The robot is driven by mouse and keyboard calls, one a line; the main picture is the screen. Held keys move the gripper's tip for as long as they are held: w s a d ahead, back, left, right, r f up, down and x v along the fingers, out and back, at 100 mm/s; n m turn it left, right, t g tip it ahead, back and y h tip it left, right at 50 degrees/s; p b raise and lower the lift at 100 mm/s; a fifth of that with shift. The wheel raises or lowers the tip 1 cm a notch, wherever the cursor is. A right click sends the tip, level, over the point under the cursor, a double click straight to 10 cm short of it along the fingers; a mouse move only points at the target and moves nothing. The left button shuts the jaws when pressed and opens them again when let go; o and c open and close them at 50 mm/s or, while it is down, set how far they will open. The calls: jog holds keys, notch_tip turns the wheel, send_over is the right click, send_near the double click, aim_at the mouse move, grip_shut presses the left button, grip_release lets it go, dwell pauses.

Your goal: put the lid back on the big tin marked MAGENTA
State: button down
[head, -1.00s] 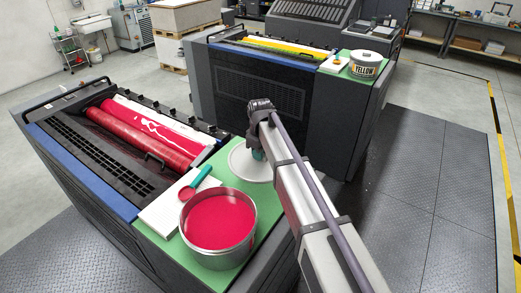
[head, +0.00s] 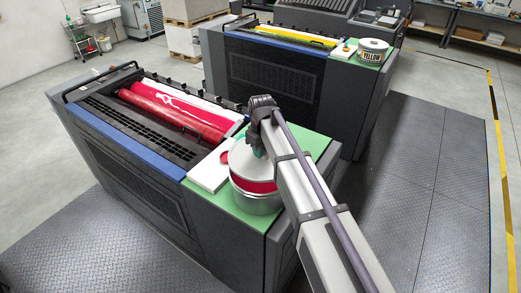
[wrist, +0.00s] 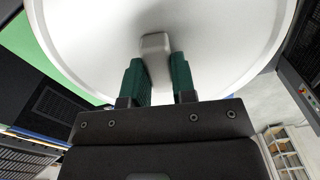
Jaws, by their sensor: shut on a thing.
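The lid (head: 244,161) is a white disc with a raised rim and a small knob (wrist: 155,44). My gripper (wrist: 157,62) has its green fingers on either side of the knob, shut on it. In the head view my gripper (head: 262,147) is partly hidden by my arm. The lid is over the big open tin (head: 258,203), covering the back of its mouth. A band of magenta ink (head: 252,184) shows between the lid's front edge and the tin's front rim, so the lid is not flush there. No marking is readable on the tin.
The tin stands on a green press top (head: 222,207) beside a white pad (head: 207,174). A red-tipped tool (head: 225,156) lies behind, partly hidden by the lid. A second press holds a tin marked YELLOW (head: 372,52). The floor at right is clear.

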jog(key=shift+s+a+f+b, duration=0.1)
jog(key=shift+f+b, duration=2.35)
jog(key=shift+f, duration=0.35)
jog(key=shift+f, duration=0.15)
jog(key=c, duration=0.8)
grip_release()
jog(key=shift+c, duration=0.2)
jog(key=shift+o, duration=0.3)
jog(key=o, duration=0.4)
